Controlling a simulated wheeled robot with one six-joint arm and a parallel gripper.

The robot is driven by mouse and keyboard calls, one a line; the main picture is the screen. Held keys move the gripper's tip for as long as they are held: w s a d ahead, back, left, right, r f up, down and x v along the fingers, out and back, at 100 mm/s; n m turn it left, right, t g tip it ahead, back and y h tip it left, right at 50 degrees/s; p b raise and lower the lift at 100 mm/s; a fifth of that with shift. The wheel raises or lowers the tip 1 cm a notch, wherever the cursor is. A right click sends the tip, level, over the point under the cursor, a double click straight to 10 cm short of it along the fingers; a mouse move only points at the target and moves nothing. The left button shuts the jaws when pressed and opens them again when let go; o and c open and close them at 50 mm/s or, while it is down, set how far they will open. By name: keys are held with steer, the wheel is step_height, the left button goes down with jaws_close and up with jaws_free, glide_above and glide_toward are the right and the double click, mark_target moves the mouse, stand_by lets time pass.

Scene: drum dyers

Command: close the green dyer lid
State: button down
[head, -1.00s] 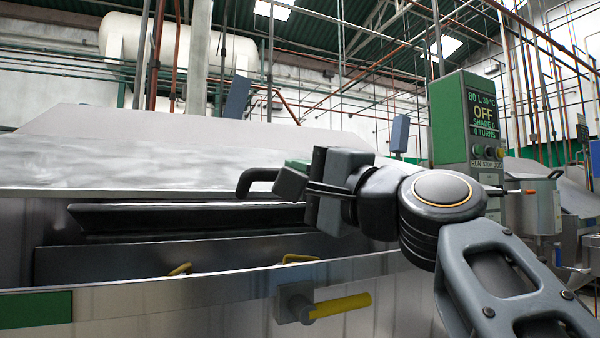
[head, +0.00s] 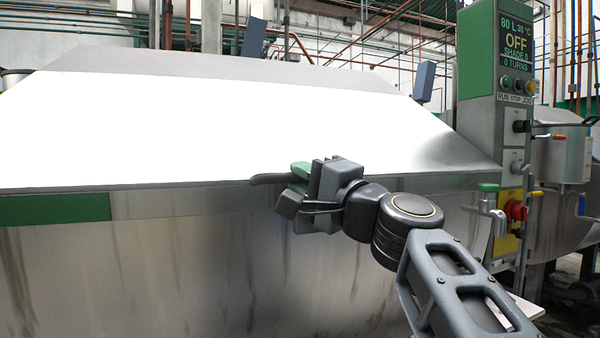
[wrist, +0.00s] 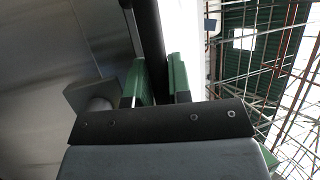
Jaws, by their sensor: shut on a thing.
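The steel dyer lid (head: 240,125) is a bright, sloping sheet in the head view. Its lower edge lies along the top of the steel front (head: 170,255), with no opening visible between them. A green strip (head: 55,208) sits just under that edge at the left. My gripper (head: 291,187) is at the lid's front edge, shut on a dark bar handle (head: 266,179) that sticks out to its left. In the wrist view the handle (wrist: 149,40) runs between the green finger pads. My gripper hides the middle of the edge, so I cannot tell whether a narrow gap stays there.
A green control panel (head: 480,55) reading OFF stands at the right. Below it are a tap with a green handle (head: 489,187) and a red knob (head: 516,211) on a yellow plate. Another steel drum (head: 565,170) stands behind at the far right.

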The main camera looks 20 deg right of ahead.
steer(key=shift+w+f, duration=0.3)
steer(key=shift+f, duration=0.25)
steer(key=c, duration=1.1)
jaws_free()
steer(key=shift+r, duration=0.1)
steer(key=shift+s, duration=0.1)
